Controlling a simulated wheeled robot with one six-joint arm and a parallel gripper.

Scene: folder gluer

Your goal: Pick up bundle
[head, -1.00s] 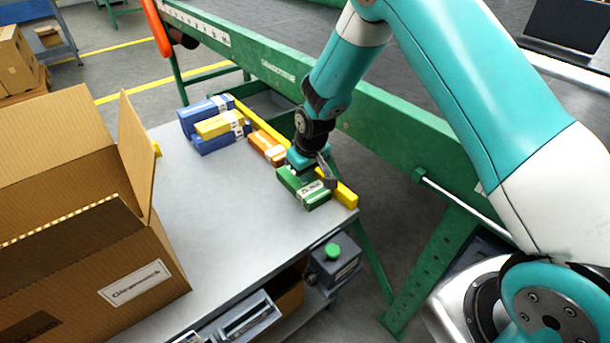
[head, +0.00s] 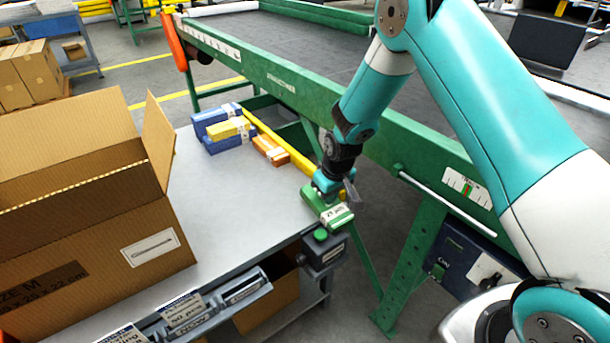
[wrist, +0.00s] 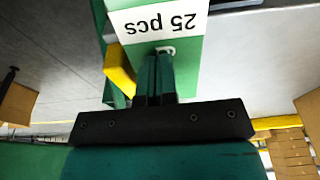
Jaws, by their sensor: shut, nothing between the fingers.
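The green bundle (head: 327,208) with a white label lies at the near right corner of the grey table and seems to reach its edge. My gripper (head: 334,192) is shut and empty, right over or against the bundle's top; I cannot tell if it touches. In the wrist view, the shut fingers (wrist: 156,70) point at the green bundle (wrist: 185,65), just below its "25 pcs" label. An orange bundle (head: 271,150), a yellow bundle (head: 224,128) and blue bundles (head: 217,115) lie farther back on the table.
A large open carton (head: 85,225) stands on the table's left. A yellow rail (head: 290,163) runs along the table's right edge, beside the green machine frame (head: 270,75). A control box with a green button (head: 321,235) sits below the near corner. The table's middle is clear.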

